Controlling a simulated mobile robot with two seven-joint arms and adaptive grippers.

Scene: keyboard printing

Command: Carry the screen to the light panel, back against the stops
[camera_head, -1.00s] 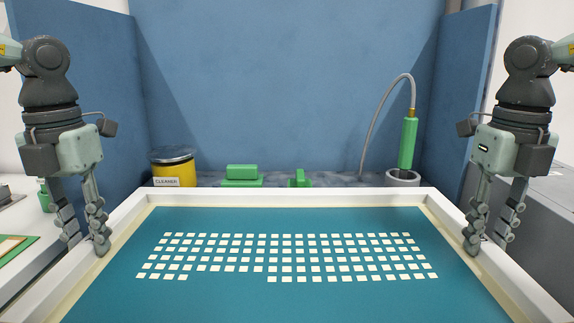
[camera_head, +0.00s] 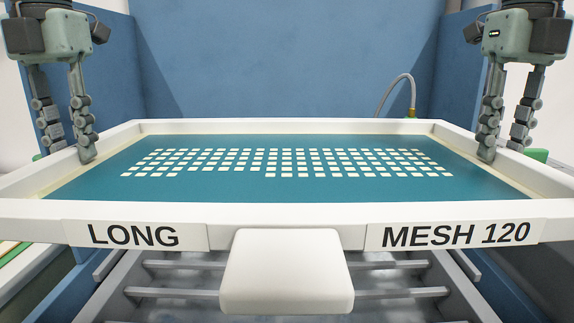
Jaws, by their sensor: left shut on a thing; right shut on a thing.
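The screen (camera_head: 88,184) is a white frame around teal mesh with a keyboard pattern of small pale squares. It is held up level, and its near rail carries the labels LONG (camera_head: 135,235) and MESH 120 (camera_head: 456,233) with a white block at the middle. My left gripper (camera_head: 68,152) is shut on the left rail of the screen, one finger inside the frame and one outside. My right gripper (camera_head: 502,148) is shut on the right rail in the same way. No light panel or stops can be made out; the screen hides much of what lies behind and below.
A grey metal rack with bars (camera_head: 170,293) lies below the screen's near edge. Blue walls (camera_head: 280,60) stand behind and at both sides. A grey hose with a brass fitting (camera_head: 410,108) rises behind the far right of the screen.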

